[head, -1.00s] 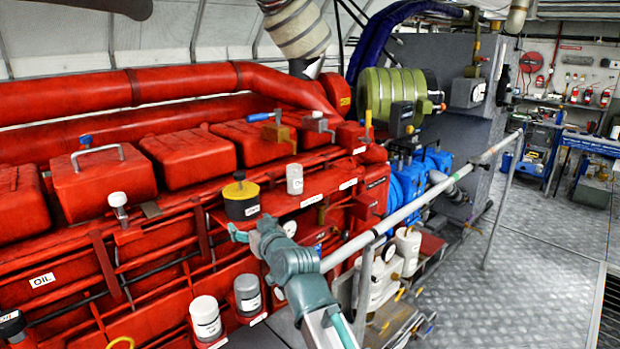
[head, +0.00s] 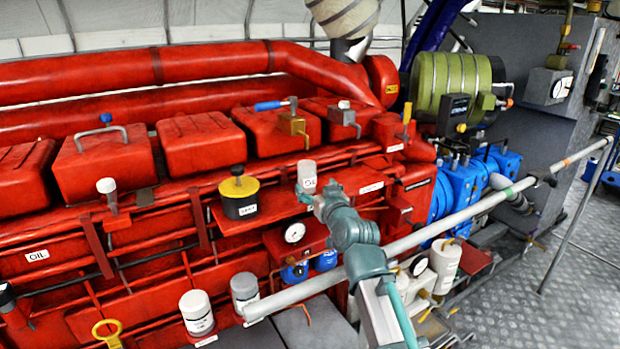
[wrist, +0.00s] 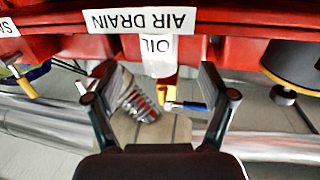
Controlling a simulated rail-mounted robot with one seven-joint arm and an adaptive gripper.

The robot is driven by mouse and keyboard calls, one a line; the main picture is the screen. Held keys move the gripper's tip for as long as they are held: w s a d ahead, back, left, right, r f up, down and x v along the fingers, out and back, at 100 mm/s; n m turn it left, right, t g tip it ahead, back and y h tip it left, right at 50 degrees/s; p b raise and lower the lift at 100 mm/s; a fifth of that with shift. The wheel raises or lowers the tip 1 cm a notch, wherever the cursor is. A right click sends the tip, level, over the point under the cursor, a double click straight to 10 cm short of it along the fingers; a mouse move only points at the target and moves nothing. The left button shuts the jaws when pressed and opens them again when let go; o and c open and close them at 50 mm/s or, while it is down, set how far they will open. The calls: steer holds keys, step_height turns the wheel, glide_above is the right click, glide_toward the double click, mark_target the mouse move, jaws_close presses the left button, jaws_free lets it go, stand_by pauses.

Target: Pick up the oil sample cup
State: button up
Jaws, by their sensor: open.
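The oil sample cup (head: 307,172) is a small white cylinder with an OIL label, standing on a red ledge of the engine. My gripper (head: 305,192) is right in front of it in the head view and partly hides its lower part. In the wrist view the cup (wrist: 158,58) appears upside down, centred between the two fingers and beyond their tips. My gripper (wrist: 157,78) is open with nothing held. I cannot tell whether either finger touches the cup.
A black cup with a yellow lid (head: 240,196) stands left of the oil cup. An AIR DRAIN label (wrist: 143,20) is in the wrist view. A grey handrail (head: 440,228) crosses close to my arm. White canisters (head: 197,313) stand lower left.

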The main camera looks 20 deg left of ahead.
mark_target(310, 178)
steer(key=x, duration=0.3)
steer(key=shift+w+a+r+p, duration=0.15)
steer(key=shift+w+a+p, duration=0.25)
steer(key=shift+p, duration=0.25)
steer(key=p+x, duration=0.1)
steer(key=x, duration=0.2)
steer(key=shift+w, duration=0.25)
steer(key=shift+w+a, duration=0.2)
steer(key=c, duration=1.4)
